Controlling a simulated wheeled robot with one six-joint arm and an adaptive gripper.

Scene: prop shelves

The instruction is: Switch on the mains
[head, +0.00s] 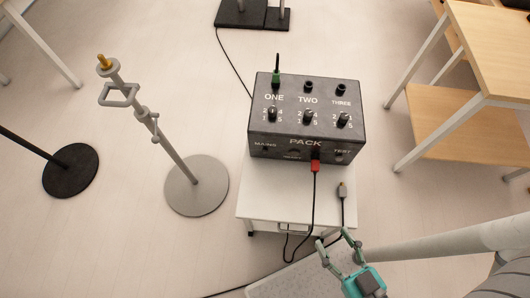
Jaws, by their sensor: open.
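The dark pack box (305,118) stands on a small white stand in the middle of the head view. Its front face carries a MAINS label at the left with a small dark control (265,149) by it. The control's position is too small to tell. My gripper (335,239) is open and empty at the lower right, in front of the stand and apart from the box. Its teal body (362,282) is at the bottom edge.
A red plug (315,166) sits in the box's front, its cable hanging down. A green plug (276,79) is in socket ONE. A grey connector (342,190) lies on the white stand (268,205). A grey pole stand (196,187) is left; a wooden table (490,45) is right.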

